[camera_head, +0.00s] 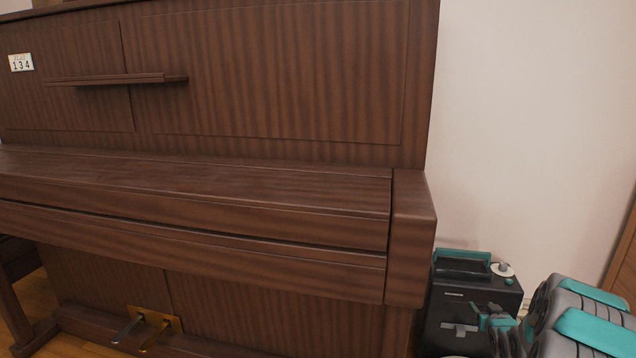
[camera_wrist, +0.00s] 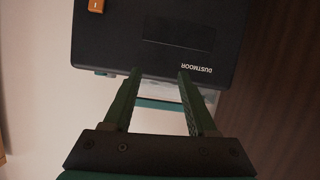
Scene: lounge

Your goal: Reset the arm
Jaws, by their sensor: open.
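My gripper (camera_wrist: 160,74) is open in the wrist view. Its two dark green fingers stand apart, with nothing held between them. The fingertips overlap the edge of a black machine (camera_wrist: 150,40) marked "DUSTMOOR", which appears upside down. I cannot tell whether they touch it. In the head view my grey and teal arm is at the lower right, in front of the same black machine (camera_head: 450,315). The gripper is small and hard to make out there.
A brown upright piano (camera_head: 270,80) fills the left and middle of the head view, its lid closed. The machine stands right beside its end, against a pale wall (camera_head: 530,130). A brown wooden edge (camera_head: 624,255) shows at far right. The wall area above the machine is clear.

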